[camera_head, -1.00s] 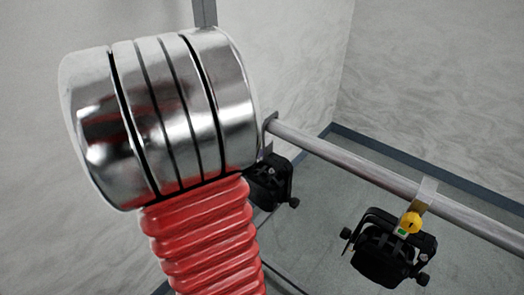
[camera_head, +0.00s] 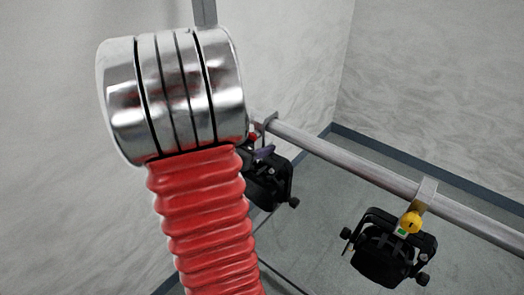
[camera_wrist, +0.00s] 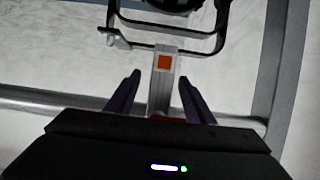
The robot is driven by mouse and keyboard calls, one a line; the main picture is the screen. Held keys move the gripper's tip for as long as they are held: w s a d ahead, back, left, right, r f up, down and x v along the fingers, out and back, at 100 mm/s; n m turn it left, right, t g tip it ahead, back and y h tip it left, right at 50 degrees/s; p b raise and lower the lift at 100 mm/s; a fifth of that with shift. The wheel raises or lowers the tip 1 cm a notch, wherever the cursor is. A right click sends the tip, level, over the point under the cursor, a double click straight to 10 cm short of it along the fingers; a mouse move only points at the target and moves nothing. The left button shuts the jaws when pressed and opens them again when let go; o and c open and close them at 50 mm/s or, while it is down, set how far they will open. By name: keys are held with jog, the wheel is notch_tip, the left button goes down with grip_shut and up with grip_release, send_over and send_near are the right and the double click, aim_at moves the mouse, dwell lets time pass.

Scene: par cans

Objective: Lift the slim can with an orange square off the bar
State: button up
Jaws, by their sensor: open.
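In the wrist view, the orange square (camera_wrist: 165,62) is on a pale grey hanger strap. A black yoke (camera_wrist: 160,46) and part of a dark can body (camera_wrist: 175,5) show at the top edge. My gripper (camera_wrist: 159,76) is open, its two purple fingers on either side of the strap with a gap at each side. The strap's end near the bar (camera_wrist: 50,112) is partly hidden by my gripper's body. In the head view, a black can (camera_head: 270,186) hangs from the bar (camera_head: 345,160), partly hidden behind my arm. A purple finger (camera_head: 263,153) shows at its top.
A grey upright (camera_head: 204,12) stands behind my arm. Pale walls and a grey floor lie beyond.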

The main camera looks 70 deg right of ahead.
jog(key=shift+x, duration=1.85)
jog(key=shift+c, duration=0.3)
grip_shut()
jog(key=shift+r, duration=0.15)
